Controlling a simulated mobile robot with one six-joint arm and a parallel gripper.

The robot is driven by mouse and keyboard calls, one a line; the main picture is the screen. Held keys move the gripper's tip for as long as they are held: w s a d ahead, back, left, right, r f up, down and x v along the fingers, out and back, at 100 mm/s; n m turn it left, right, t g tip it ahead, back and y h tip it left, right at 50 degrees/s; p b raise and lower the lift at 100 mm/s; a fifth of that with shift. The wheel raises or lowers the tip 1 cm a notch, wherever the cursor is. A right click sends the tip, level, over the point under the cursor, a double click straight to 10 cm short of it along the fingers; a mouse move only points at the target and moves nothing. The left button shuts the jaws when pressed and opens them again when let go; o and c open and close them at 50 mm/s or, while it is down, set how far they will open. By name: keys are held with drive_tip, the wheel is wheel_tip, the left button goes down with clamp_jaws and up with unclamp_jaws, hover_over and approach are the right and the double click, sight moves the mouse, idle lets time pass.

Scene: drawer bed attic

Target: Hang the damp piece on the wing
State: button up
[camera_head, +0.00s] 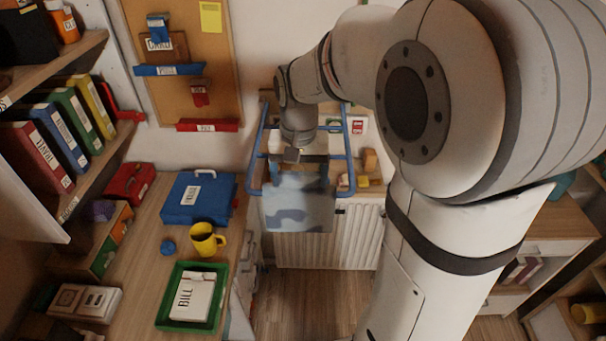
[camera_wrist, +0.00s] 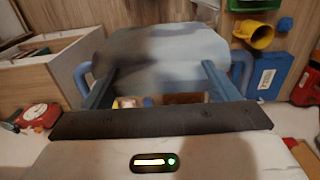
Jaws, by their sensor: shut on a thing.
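A pale grey-blue cloth (camera_head: 298,212) with darker damp-looking patches hangs below my gripper (camera_head: 298,176) in the head view. In the wrist view the cloth (camera_wrist: 160,50) spreads across the upper middle, at the tips of the two blue-grey fingers. My gripper (camera_wrist: 160,66) is shut on its near edge. The blue tubular rack (camera_head: 350,160) shows on both sides of the gripper, its middle hidden by my wrist and the cloth. Its blue rails (camera_wrist: 241,72) also flank the cloth in the wrist view. I cannot tell whether the cloth touches a rail.
A white radiator (camera_head: 345,238) stands behind and below the cloth. The desk (camera_head: 140,265) at left holds a blue case (camera_head: 200,200), a yellow mug (camera_head: 207,240) and a green tray (camera_head: 169,323). A pinboard (camera_head: 190,50) is on the wall. Floor shows below the radiator.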

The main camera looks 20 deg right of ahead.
drive_tip(key=o, duration=1.2)
